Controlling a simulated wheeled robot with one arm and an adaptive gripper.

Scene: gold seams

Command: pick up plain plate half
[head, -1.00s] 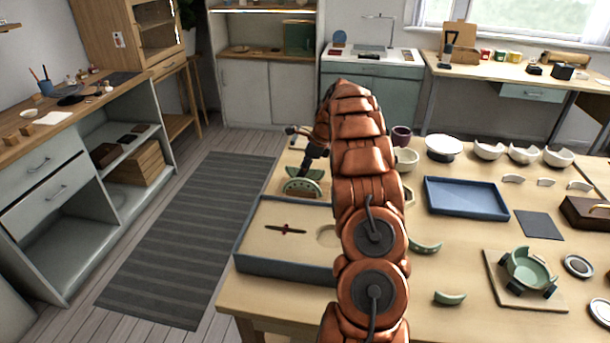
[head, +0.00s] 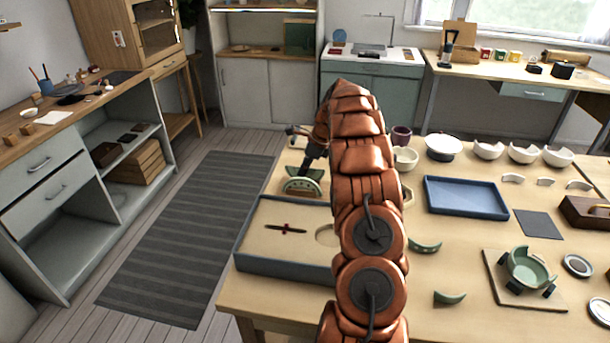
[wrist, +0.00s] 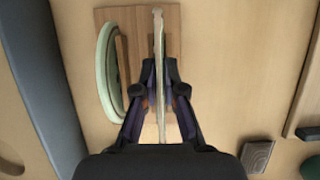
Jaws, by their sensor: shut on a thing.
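A plain green plate half (head: 312,173) stands upright behind a second green plate half with a pale patterned face (head: 303,187) in the head view. My gripper (head: 311,163) comes down on the plain half from above. In the wrist view the plain half (wrist: 158,45) shows edge-on between the fingers, and my gripper (wrist: 160,100) is shut on it. The other half (wrist: 105,75) stands to its left, apart from the fingers. Both are over a small wooden stand (wrist: 172,35). Whether the held half still touches the stand is unclear.
A grey-rimmed tray (head: 285,265) with a dark slim tool lies in front. My arm hides part of the table's middle. A blue tray (head: 465,198), several white bowls and green shards lie to the right. A dark-walled edge (wrist: 45,90) runs along the wrist view's left.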

